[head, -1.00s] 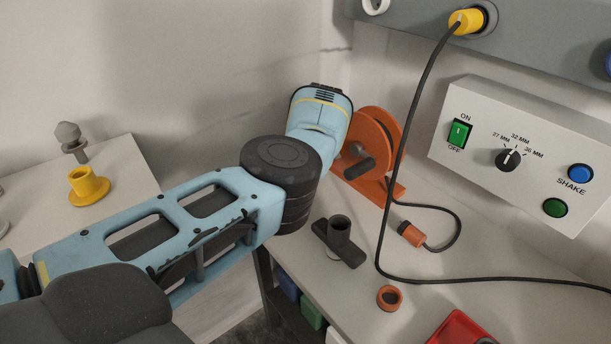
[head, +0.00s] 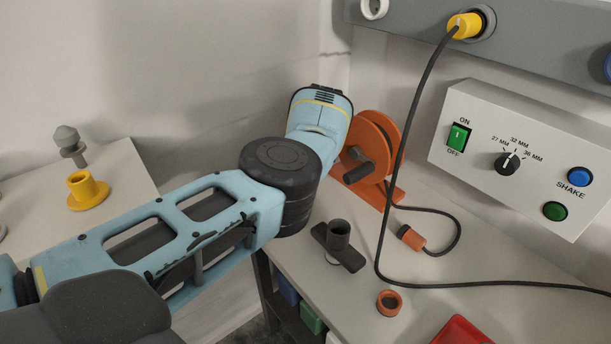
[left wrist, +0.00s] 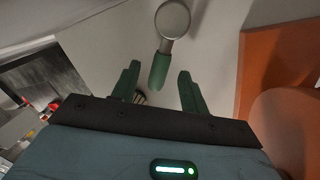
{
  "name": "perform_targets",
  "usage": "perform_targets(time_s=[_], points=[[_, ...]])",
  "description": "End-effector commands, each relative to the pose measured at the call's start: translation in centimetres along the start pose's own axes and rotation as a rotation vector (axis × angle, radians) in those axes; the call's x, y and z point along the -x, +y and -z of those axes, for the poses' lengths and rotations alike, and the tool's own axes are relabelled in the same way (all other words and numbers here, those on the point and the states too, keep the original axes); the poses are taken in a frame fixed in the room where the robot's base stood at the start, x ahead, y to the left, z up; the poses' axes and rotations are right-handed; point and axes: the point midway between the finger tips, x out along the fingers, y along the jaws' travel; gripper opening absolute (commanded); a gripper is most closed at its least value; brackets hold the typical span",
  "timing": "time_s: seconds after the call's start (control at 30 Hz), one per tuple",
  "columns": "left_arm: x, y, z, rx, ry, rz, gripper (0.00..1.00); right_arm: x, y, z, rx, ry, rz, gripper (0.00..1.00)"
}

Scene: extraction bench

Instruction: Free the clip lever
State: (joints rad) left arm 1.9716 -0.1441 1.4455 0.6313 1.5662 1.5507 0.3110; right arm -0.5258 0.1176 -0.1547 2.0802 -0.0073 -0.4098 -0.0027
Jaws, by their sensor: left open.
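In the left wrist view, my left gripper (left wrist: 158,88) is open, with a dark green finger on each side. A lever with a green grip (left wrist: 160,70) and a round pale head (left wrist: 173,19) shows between and beyond the fingertips; it looks like the clip lever. I cannot tell whether a finger touches it. What the lever clips is not clear. In the head view my left arm reaches to the orange reel (head: 372,143), and its gripper and the lever are hidden behind the arm. My right gripper is not in view.
An orange surface (left wrist: 273,65) stands close right of the fingers. A black cable (head: 408,110) hangs from a yellow plug (head: 465,25) across the bench. A dark holder (head: 339,236), an orange ring (head: 389,303) and a red tray (head: 460,331) sit nearby. A control box (head: 525,160) is at right.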

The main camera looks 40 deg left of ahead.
Motion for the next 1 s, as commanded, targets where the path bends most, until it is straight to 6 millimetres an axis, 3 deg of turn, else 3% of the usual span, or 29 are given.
perform_targets(time_s=[0.43, 1.0], points=[[6.4, -0.1, 0.0, 0.000, -0.003, 0.001, 0.44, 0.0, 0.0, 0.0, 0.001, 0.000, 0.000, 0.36], [7.2, 0.0, 0.0, 0.001, -0.002, 0.001, 0.44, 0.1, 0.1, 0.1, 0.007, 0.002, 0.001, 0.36]])
